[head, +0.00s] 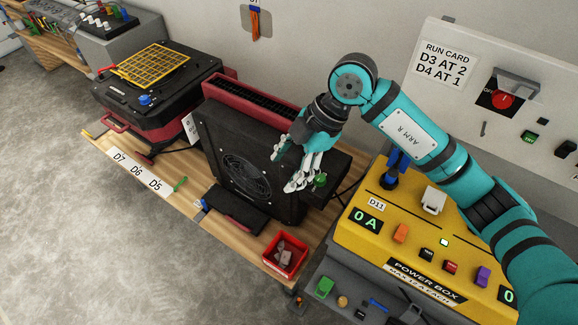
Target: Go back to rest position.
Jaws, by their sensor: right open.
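My right arm comes in from the right, over the yellow power box. Its gripper (296,170) is open, in front of the right side of a black fan unit (240,150). The fingers point down and left, near a small green knob (320,180) at the unit's right. I cannot tell whether a finger touches the knob or the unit. Nothing shows held between the fingers. My left gripper is not in view.
The yellow power box (380,221) carries switches, and its display reads 0 A. A wall panel (455,97) has a red rotary switch. A red bin (284,256) sits at the bench's front edge. A black case (155,100) stands left. Grey floor (60,220) is open.

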